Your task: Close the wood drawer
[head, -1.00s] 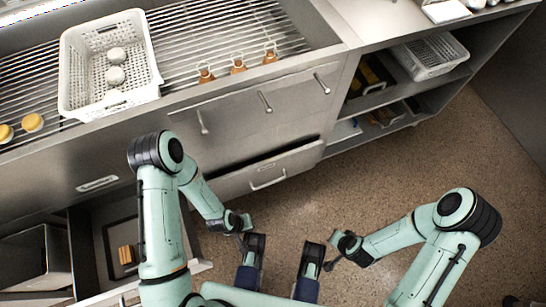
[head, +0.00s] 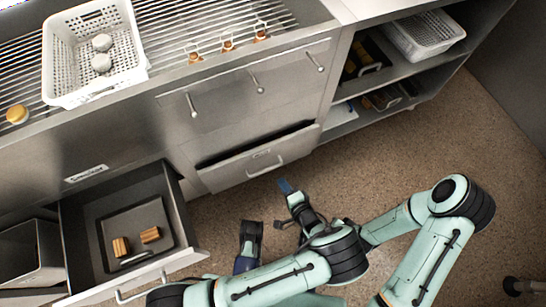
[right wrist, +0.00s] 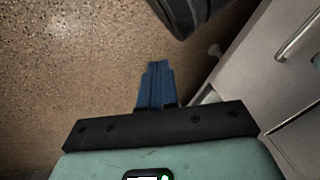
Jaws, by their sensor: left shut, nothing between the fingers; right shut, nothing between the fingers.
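A grey drawer (head: 182,225) stands pulled out at the lower left. Two small wooden blocks (head: 150,235) lie on a tray in it. Its front with the handle (head: 142,288) faces the bottom of the head view. My left arm partly hides my right one.
A middle drawer (head: 258,168) stands slightly open, showing a dark gap. A dark bin (head: 35,255) is beside the open drawer. A white basket (head: 60,85) stands on the counter; another (head: 425,35) is on a shelf.

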